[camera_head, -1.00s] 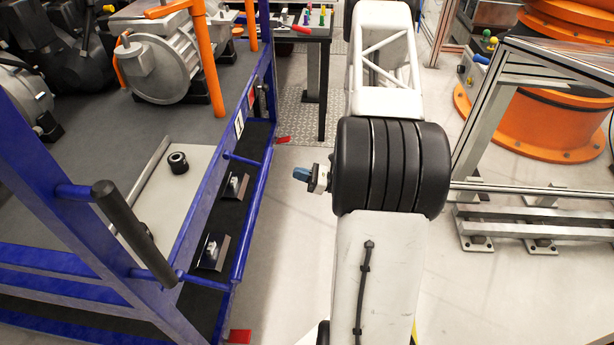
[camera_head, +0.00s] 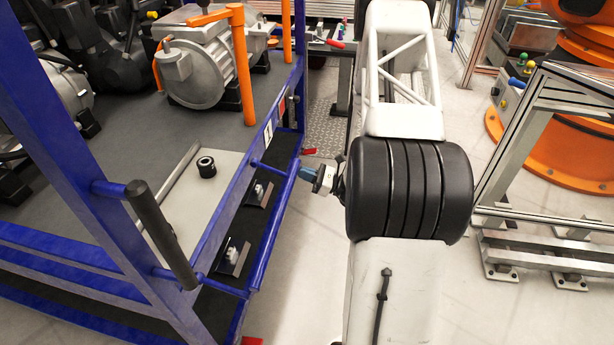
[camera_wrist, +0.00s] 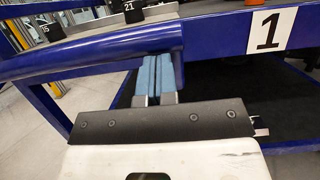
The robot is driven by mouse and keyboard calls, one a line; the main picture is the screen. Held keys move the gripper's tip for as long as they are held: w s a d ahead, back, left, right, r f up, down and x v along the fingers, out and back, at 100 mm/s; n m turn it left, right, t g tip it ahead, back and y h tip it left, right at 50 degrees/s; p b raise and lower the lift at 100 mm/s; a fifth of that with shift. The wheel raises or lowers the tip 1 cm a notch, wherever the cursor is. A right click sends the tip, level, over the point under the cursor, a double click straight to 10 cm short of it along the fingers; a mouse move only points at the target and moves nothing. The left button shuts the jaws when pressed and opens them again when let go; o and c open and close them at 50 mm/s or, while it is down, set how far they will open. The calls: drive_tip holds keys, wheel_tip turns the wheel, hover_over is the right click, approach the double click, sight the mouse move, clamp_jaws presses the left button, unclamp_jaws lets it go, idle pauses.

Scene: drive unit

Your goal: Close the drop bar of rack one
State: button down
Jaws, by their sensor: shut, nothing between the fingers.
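Rack one is a blue frame with a white "1" plate (camera_wrist: 269,31), which also shows in the head view (camera_head: 267,132). Its drop bar (camera_head: 272,228) is a blue bar standing out from the rack's side on two short arms, low over a black strip. My gripper (camera_head: 306,172) is outside the rack, by the bar's far end. In the wrist view, the blue-tipped fingers (camera_wrist: 157,80) are close together and empty. They point at a blue bar (camera_wrist: 90,58), just left of a short blue arm end. I cannot tell whether they touch it.
A black handle (camera_head: 162,235) sticks out at the rack's near corner. A grey motor (camera_head: 195,70) and orange posts (camera_head: 241,65) stand on the rack's deck. A metal-framed fence (camera_head: 530,140) stands to the right.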

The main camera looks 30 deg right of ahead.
drive_tip(key=shift+r, duration=0.2)
idle(0.4)
drive_tip(key=shift+r+g+h, duration=0.25)
drive_tip(key=shift+g+h, duration=0.05)
drive_tip(key=shift+r+g+h, duration=0.25)
drive_tip(key=shift+g+h, duration=0.05)
drive_tip(key=shift+w+a+r+g+h, duration=0.35)
drive_tip(key=shift+r+g+h, duration=0.2)
drive_tip(key=shift+r, duration=0.9)
drive_tip(key=shift+w+a+r+g+h, duration=0.4)
drive_tip(key=shift+r+g+h, duration=0.2)
drive_tip(key=shift+r, duration=0.85)
drive_tip(key=shift+w+a+r+g+h, duration=0.35)
drive_tip(key=shift+r+g+h, duration=0.2)
drive_tip(key=shift+r, duration=0.9)
drive_tip(key=w+a+r+g+h, duration=0.3)
drive_tip(key=w+a+g+h, duration=0.1)
drive_tip(key=w+a, duration=0.3)
drive_tip(key=w+a+r+g+h, duration=0.4)
drive_tip(key=w+a, duration=0.4)
drive_tip(key=shift+g+h, duration=0.3)
